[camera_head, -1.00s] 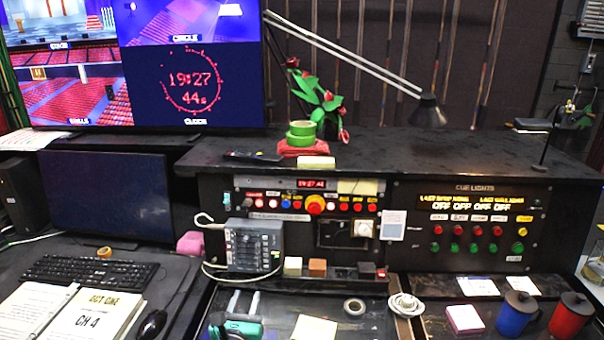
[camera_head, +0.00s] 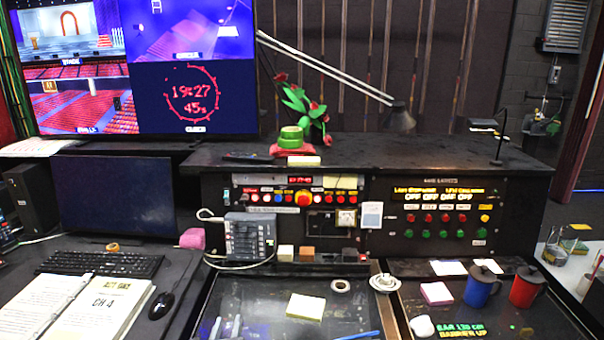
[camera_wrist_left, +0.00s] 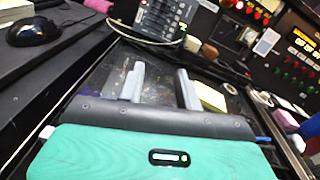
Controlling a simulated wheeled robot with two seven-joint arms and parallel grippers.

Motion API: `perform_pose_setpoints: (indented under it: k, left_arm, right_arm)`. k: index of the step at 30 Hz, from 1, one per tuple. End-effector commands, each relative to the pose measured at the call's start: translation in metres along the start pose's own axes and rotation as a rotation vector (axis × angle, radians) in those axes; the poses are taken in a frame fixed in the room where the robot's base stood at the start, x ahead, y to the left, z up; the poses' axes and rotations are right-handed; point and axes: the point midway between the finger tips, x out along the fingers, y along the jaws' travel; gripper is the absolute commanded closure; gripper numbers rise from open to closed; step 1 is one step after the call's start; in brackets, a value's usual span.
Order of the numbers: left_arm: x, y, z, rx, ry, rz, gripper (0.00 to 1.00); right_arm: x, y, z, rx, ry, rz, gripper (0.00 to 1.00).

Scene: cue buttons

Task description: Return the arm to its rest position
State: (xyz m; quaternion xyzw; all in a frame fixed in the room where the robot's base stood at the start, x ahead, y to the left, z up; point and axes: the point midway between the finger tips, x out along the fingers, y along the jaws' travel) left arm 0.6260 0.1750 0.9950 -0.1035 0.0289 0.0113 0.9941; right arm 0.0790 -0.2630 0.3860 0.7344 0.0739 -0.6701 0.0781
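My left gripper (camera_head: 226,326) shows only as two pale fingertips at the bottom edge of the head view, over the dark desk surface (camera_head: 262,310). In the left wrist view the same gripper (camera_wrist_left: 160,72) has its two grey fingers well apart, with nothing between them but the dark surface behind. The green wrist body fills the bottom of that view. The cue lights panel (camera_head: 393,226) stands upright at the back right, with rows of red, green and yellow buttons. My right gripper is not seen.
A yellow note pad (camera_head: 305,307), a tape roll (camera_head: 340,286) and a blue pen (camera_head: 358,335) lie on the desk. A blue mug (camera_head: 481,288) and a red mug (camera_head: 525,287) stand at the right. A control box (camera_head: 250,238) and black mouse (camera_head: 161,305) are at the left.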

Motion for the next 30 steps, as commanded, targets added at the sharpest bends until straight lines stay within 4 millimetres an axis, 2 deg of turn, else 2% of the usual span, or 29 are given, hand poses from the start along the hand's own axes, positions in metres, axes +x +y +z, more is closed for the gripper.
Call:
perform_pose_setpoints:
  k: [8,14,20,24,30]
  left_arm:
    - [-0.031,0.022,-0.019,-0.364,0.088,0.12,0.65]
    - [-0.071,0.046,-0.043,-0.767,0.171,0.288,0.65]
    - [-0.143,0.073,-0.075,-1.339,0.239,0.602,0.65]
    - [-0.2,0.084,-0.094,-1.703,0.237,0.869,0.65]
    - [-0.264,0.088,-0.105,-2.034,0.177,1.192,0.65]
  right_arm:
    - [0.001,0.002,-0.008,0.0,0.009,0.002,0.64]
    - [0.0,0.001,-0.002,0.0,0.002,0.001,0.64]
    - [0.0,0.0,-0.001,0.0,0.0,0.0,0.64]
    - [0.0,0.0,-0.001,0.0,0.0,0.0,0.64]
    - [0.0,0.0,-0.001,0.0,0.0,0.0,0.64]
